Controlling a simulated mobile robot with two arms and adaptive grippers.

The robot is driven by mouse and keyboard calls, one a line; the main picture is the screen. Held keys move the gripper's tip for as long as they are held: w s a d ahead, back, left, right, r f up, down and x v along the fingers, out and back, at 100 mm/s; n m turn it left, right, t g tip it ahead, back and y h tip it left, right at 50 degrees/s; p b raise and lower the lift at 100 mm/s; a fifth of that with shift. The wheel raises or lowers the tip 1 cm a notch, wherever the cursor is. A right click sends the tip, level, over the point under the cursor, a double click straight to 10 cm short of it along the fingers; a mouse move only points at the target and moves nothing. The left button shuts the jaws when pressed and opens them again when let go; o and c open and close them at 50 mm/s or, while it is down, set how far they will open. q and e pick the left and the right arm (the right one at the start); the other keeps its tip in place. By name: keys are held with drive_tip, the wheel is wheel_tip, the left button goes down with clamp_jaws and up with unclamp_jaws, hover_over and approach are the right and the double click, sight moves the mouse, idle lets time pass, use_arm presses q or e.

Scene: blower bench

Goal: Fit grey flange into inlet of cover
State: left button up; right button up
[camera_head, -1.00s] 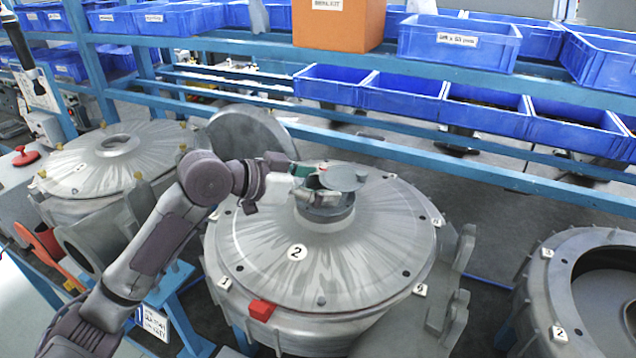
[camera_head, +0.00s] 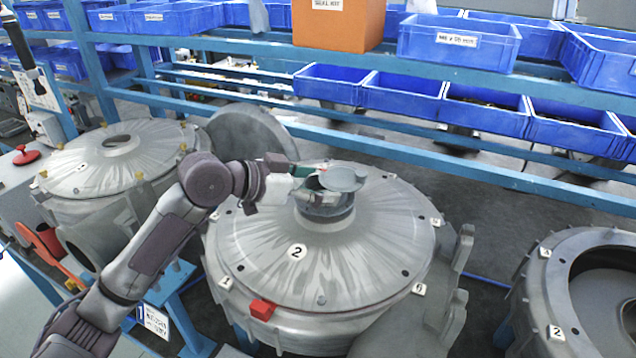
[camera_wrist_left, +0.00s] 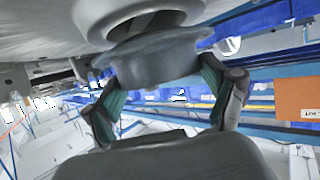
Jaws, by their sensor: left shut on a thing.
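The cover (camera_head: 370,250) is a wide grey metal dome marked 2, on the middle blower housing. Its inlet collar (camera_head: 326,206) rises at the centre of the dome. The grey flange (camera_head: 343,179) is a round disc just above the collar. My left gripper (camera_head: 318,178) is shut on the flange from the left side. In the left wrist view, the two green-padded fingers hold the flange (camera_wrist_left: 158,60) on both sides, close to the round collar opening (camera_wrist_left: 150,22). I cannot tell whether the flange touches the collar. My right gripper is not in view.
A red block (camera_head: 262,309) sits at the cover's front rim. A second covered blower (camera_head: 110,165) stands at left, and an open housing (camera_head: 560,300) at right. Blue shelf rails (camera_head: 470,175) with blue bins (camera_head: 400,92) and an orange box (camera_head: 338,22) run behind.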

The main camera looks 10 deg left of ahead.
use_arm(q)
drive_tip(key=shift+f, duration=0.2)
idle(0.3)
drive_tip(key=shift+f+b, duration=0.4)
drive_tip(key=shift+f, duration=0.3)
idle(0.8)
drive_tip(key=o, duration=1.2)
drive_tip(key=v, duration=1.2)
drive_tip(key=shift+r, duration=0.1)
